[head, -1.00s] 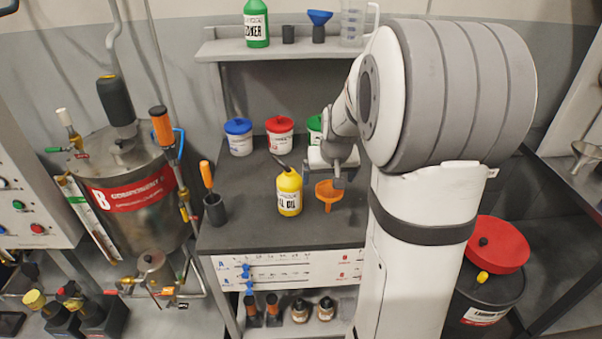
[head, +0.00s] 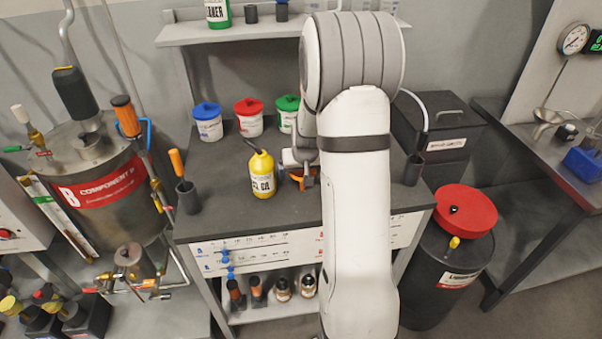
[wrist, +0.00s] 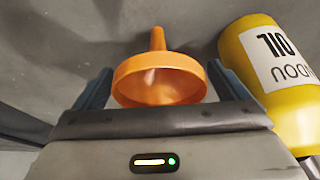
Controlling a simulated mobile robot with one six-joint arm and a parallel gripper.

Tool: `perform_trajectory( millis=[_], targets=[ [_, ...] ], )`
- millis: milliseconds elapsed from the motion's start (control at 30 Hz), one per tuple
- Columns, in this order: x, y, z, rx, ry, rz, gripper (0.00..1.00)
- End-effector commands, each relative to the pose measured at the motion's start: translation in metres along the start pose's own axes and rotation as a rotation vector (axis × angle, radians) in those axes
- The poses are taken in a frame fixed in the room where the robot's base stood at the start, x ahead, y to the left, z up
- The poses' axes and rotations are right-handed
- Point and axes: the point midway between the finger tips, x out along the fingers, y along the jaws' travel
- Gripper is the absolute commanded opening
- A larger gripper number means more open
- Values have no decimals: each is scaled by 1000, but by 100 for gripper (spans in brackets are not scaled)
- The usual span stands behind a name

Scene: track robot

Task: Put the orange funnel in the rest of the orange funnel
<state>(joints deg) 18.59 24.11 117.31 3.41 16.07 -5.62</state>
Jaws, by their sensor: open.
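The orange funnel (head: 297,174) lies on the dark bench top, mostly hidden behind my gripper (head: 304,178) in the head view. In the wrist view the funnel (wrist: 160,80) lies between the two open fingers of my gripper (wrist: 160,84). Its wide mouth faces the wrist and its spout points away. The fingers are close to the rim on both sides; I cannot tell whether they touch it. A small dark empty-looking holder (head: 250,13) stands on the upper shelf beside another dark holder (head: 281,11); the first may be the funnel's rest.
A yellow oil bottle (head: 262,174) stands just left of my gripper; it also shows in the wrist view (wrist: 275,80). White tubs with blue (head: 207,122), red (head: 249,118) and green (head: 287,113) lids stand behind. The shelf (head: 240,30) crosses above.

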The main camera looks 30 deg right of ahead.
Motion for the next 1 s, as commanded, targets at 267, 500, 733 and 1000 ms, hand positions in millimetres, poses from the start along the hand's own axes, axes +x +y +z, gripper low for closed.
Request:
perform_trajectory(
  millis=[267,500,733,1000],
  targets=[
    [0,0,0,0,0,0,84],
    [0,0,0,0,-1,0,64],
    [0,0,0,0,-1,0,47],
    [-5,-1,-2,0,0,-1,43]
  ],
)
